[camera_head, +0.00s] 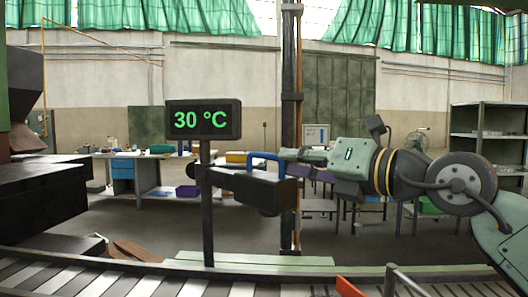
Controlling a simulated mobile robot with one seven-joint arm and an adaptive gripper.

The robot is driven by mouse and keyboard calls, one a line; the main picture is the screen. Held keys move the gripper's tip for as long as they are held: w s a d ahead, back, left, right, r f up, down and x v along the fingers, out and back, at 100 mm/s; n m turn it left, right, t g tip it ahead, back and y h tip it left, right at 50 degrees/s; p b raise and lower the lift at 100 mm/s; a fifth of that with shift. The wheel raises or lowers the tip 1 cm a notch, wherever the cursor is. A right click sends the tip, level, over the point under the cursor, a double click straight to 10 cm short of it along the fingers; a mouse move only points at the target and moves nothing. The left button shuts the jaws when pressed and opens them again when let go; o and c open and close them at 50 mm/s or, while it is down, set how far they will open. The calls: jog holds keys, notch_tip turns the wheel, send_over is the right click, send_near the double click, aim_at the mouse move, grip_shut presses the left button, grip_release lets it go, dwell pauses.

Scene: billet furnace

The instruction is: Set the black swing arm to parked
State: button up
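The black swing arm (262,191) is a thick dark bar. It extends to the right from a round joint at the dark post in the middle of the view, and its blunt end points to the right and somewhat towards me. A blue loop handle (266,156) stands on top of it, near the outer end. My gripper (286,154) comes in from the right, with its fingertips at the right side of the blue handle. The fingers are seen from the side, so their gap and any contact with the handle cannot be made out.
A black display (204,120) on the post reads 30 °C in green. A slatted roller track (130,285) runs along the bottom, with an orange-red piece (349,287) near it. A dark column (290,90) rises behind. Workbenches and a shelf (490,125) stand farther back.

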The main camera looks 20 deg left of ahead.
aim_at(262, 154)
jog(key=p+x, duration=0.3)
jog(key=x, duration=0.5)
jog(key=shift+a+r, duration=0.1)
jog(key=shift+a, duration=0.3)
jog(key=shift+w+a, duration=0.25)
jog(key=shift+a, duration=0.2)
grip_shut()
